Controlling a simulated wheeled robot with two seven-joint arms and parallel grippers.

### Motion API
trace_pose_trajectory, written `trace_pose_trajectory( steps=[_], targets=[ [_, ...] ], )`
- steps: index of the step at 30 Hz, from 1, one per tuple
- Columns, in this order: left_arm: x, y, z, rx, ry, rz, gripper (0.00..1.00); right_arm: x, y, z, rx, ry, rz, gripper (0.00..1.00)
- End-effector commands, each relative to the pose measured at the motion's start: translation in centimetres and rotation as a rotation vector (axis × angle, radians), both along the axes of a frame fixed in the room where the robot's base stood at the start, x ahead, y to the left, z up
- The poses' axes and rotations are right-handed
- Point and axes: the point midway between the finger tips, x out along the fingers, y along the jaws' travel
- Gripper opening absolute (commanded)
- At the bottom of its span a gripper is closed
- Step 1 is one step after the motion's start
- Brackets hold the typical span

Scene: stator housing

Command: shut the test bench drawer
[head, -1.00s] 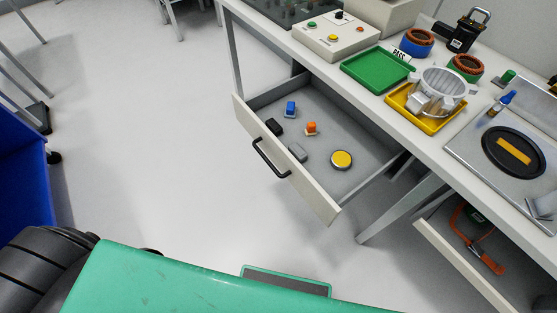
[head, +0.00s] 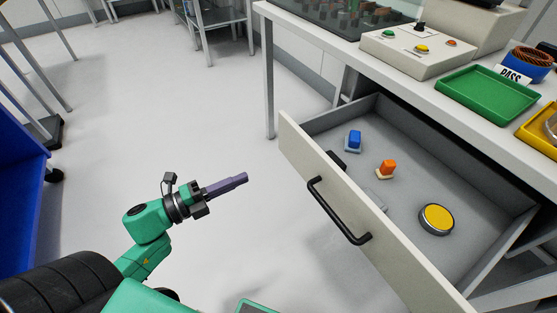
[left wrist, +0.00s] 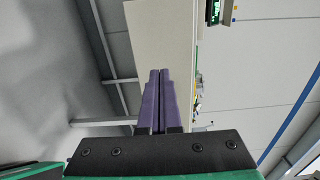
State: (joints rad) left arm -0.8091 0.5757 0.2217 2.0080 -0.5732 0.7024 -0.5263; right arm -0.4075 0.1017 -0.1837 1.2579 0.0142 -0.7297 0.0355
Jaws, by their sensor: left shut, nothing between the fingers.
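The test bench drawer (head: 365,205) is pulled out from under the bench. It has a pale front panel and a black bar handle (head: 337,210). Inside lie a blue switch (head: 354,140), an orange switch (head: 387,168) and a round yellow button (head: 436,219); other parts are partly hidden behind the front panel. My left gripper (head: 243,178) has purple fingers, shut and empty. It is in front of the drawer, to the left of the handle and apart from it. In the left wrist view its fingers (left wrist: 158,75) lie together, with a pale panel beyond them. My right gripper is not in view.
The bench top (head: 400,85) carries a control box (head: 418,50), a green tray (head: 487,96) and a yellow tray (head: 541,138). A blue bin (head: 22,215) stands at the left.

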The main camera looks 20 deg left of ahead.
Motion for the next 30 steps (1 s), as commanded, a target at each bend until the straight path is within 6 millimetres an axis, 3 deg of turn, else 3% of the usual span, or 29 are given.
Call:
trace_pose_trajectory(
  steps=[18, 22, 30],
  targets=[
    [9.3, -7.5, 0.3, -0.006, 0.002, 0.007, 0.0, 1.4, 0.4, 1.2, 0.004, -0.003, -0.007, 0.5],
    [10.4, -8.3, 0.2, -0.005, 0.004, 0.008, 0.0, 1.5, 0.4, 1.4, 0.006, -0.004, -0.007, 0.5],
    [10.6, -8.6, 0.1, -0.006, 0.007, 0.009, 0.0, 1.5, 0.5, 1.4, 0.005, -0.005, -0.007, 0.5]
  ],
)
